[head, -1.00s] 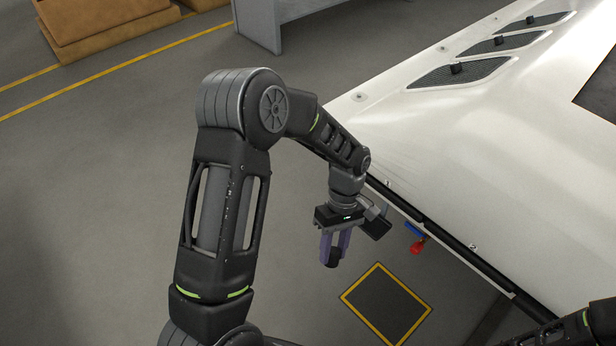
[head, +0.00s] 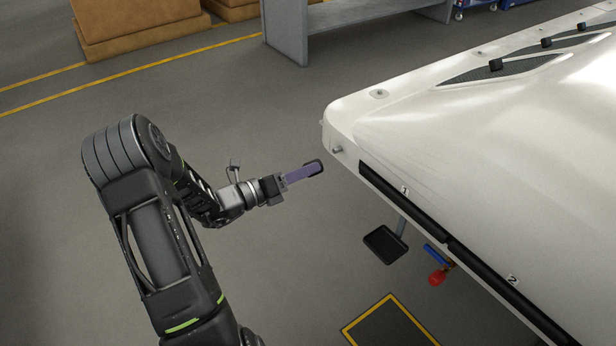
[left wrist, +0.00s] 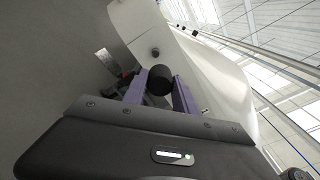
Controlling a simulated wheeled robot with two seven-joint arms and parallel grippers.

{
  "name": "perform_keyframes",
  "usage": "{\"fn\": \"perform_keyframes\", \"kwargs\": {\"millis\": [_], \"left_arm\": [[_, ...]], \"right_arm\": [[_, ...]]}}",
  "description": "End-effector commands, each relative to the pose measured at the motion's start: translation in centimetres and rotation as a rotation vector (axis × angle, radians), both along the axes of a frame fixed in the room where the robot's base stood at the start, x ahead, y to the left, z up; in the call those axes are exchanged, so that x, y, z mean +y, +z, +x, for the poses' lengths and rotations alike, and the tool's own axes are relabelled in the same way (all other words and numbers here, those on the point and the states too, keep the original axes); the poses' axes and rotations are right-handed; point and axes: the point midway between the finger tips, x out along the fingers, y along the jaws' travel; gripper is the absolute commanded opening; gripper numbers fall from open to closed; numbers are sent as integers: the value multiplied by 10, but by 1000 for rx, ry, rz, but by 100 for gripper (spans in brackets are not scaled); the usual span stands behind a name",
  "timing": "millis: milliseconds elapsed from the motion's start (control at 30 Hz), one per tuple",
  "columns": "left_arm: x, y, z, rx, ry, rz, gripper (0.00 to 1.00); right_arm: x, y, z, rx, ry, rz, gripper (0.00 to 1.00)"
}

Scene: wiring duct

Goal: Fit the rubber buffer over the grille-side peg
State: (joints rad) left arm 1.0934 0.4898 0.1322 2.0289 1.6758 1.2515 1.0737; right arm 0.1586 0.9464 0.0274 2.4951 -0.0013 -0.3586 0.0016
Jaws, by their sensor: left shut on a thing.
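My left gripper (head: 306,172) has purple fingers and is shut on the rubber buffer (head: 315,166), a short black cylinder at the fingertips. The left wrist view shows the buffer (left wrist: 160,79) between both fingers (left wrist: 159,88). A small grey peg (head: 337,149) sticks out from the near corner of the white body (head: 420,150), just right of the buffer and apart from it. Another small fitting (head: 378,93) sits on top near the far edge. I cannot tell for certain which is the grille-side peg. My right gripper is out of view.
Dark grilles (head: 500,70) with black knobs lie on the body's top. A black strip (head: 430,225) marked 1 and 2 runs along its near side. Below are a dark plate (head: 385,244) and a red-and-blue fitting (head: 437,268).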

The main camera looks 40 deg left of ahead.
Motion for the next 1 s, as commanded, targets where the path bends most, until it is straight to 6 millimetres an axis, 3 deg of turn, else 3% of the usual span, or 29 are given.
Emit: {"fn": "perform_keyframes", "kwargs": {"millis": [133, 700, 1000], "left_arm": [[17, -1, -2, -21, 59, -6, 0], [20, 4, -4, -21, 59, -4, 0], [12, 1, 21, -22, 57, -4, 0]], "right_arm": [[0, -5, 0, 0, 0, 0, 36], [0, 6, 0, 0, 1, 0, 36], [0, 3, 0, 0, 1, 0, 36]]}}
